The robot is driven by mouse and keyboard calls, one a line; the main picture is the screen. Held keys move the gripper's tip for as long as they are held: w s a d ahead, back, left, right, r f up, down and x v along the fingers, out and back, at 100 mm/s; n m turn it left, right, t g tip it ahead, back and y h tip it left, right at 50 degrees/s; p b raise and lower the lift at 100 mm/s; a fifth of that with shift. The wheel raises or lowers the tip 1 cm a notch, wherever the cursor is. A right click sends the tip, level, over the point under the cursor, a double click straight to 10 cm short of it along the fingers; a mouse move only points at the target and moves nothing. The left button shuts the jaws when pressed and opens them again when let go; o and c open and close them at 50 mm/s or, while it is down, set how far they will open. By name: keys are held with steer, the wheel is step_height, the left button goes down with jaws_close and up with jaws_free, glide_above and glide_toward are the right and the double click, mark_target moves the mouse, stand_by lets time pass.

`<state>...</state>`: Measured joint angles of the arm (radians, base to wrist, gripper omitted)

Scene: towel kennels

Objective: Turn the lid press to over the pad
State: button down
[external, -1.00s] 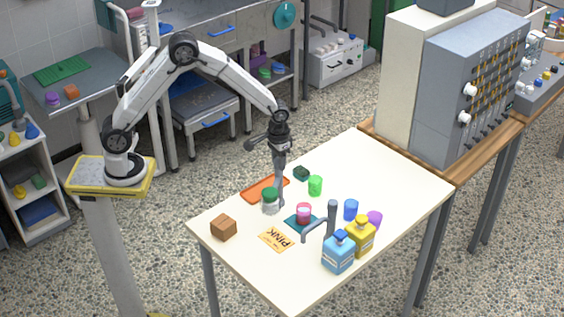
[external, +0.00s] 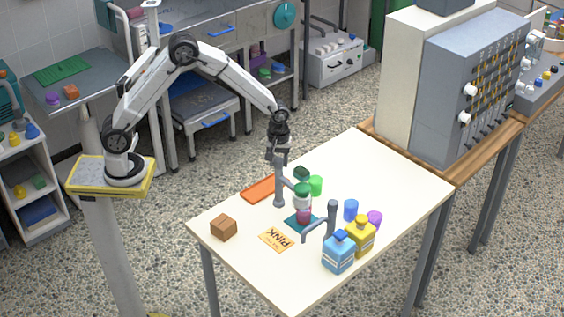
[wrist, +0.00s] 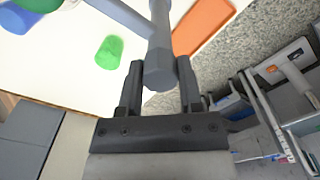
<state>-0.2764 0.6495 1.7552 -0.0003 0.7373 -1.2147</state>
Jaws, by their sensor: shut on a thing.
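The lid press is a grey post (external: 278,192) on the table with a side arm that carries a pale head with a green top (external: 303,190). The head appears over the pink jar (external: 304,216) on the teal pad (external: 292,222), and hides the jar's upper part. I cannot tell whether head and jar touch. My gripper (external: 277,155) is above the post. In the wrist view, my gripper (wrist: 160,80) is shut around the press's grey upright (wrist: 161,50). The side arm (wrist: 122,12) runs off the top of that view.
A green cup (external: 316,186) stands close behind the head. An orange tray (external: 262,188) lies left of the post. A second grey post with an arm (external: 332,218), a blue bottle (external: 338,252) and a yellow bottle (external: 361,237) stand to the right. A brown block (external: 223,227) is left.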

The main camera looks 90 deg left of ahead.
steer(key=shift+r+n, duration=0.1)
steer(key=shift+n, duration=0.5)
steer(key=shift+c, duration=1.2)
jaws_free()
steer(key=shift+r, duration=3.85)
steer(key=shift+s+d+m, duration=0.35)
steer(key=shift+d+m, duration=0.1)
steer(key=shift+m, duration=0.05)
steer(key=s+d+f+m+t, duration=0.2)
steer(key=s+d+f+m, duration=0.1)
steer(key=s+d+m, duration=0.8)
steer(key=s+m, duration=0.5)
steer(key=m, duration=0.1)
steer(key=shift+d+t, duration=0.3)
steer(key=shift+d, duration=0.1)
